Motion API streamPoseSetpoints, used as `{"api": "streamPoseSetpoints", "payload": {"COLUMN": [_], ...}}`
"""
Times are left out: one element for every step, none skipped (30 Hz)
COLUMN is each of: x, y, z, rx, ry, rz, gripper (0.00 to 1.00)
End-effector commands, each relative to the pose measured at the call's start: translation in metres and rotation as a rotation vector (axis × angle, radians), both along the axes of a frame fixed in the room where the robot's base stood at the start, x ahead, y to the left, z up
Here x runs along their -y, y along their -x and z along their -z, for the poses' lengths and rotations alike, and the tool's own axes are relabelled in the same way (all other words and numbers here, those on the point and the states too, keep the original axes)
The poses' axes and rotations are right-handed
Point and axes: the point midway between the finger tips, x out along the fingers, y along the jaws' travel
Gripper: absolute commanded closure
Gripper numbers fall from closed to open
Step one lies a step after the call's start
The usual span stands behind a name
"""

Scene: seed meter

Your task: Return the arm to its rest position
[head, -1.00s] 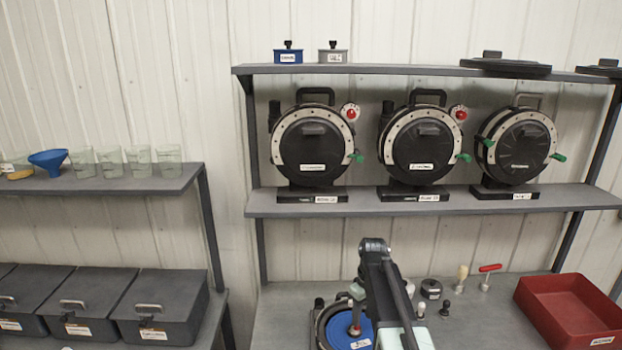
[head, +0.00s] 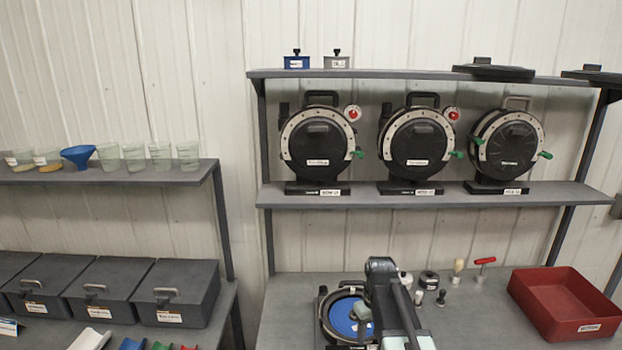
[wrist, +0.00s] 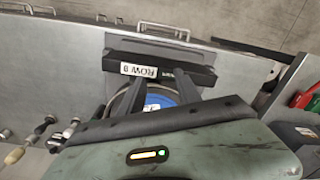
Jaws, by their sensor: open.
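My arm (head: 388,285) reaches over the bench at the bottom of the head view and hides part of what lies behind it. In the wrist view my gripper (wrist: 157,90) has its two dark fingers apart, with nothing held between them. Below them is a round unit on the bench with a blue disc (wrist: 152,101), which also shows in the head view (head: 346,315). A black base with a white label (wrist: 139,70) lies just beyond the fingertips. Whether the fingers touch the unit cannot be told.
Three round black meters (head: 318,145) stand on the shelf (head: 430,197) above the bench. A red tray (head: 565,302) is at the right, with several small knobs and tools left of it. Grey lidded boxes (head: 178,290) and cups stand at the left. Bench between arm and tray is partly clear.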

Motion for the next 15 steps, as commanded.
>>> {"api": "streamPoseSetpoints", "payload": {"x": [-0.001, -0.001, -0.001, -0.001, -0.001, -0.002, -0.002, -0.002, -0.002, -0.002, -0.002, -0.002, -0.002, -0.002, -0.002], "y": [0.013, 0.019, 0.026, 0.032, 0.038, 0.046, 0.052, 0.058, 0.066, 0.073, 0.080, 0.089, 0.096, 0.091, 0.091], "z": [0.000, 0.000, 0.000, 0.000, 0.000, 0.000, 0.000, 0.000, 0.000, 0.000, 0.000, -0.001, -0.001, 0.019, 0.032], "rx": [0.006, 0.010, 0.014, 0.018, 0.021, 0.027, 0.032, 0.037, 0.042, 0.047, 0.052, 0.059, 0.065, 0.058, 0.051], "ry": [0.003, 0.004, 0.006, 0.006, 0.007, 0.009, 0.009, 0.011, 0.012, 0.012, 0.013, 0.013, 0.013, 0.014, 0.015], "rz": [0.035, 0.060, 0.094, 0.122, 0.149, 0.187, 0.215, 0.244, 0.283, 0.313, 0.345, 0.387, 0.419, 0.414, 0.412], "gripper": [0.60, 0.60, 0.60, 0.60, 0.60, 0.60, 0.60, 0.60, 0.60, 0.60, 0.60, 0.60, 0.60, 0.60, 0.60]}}
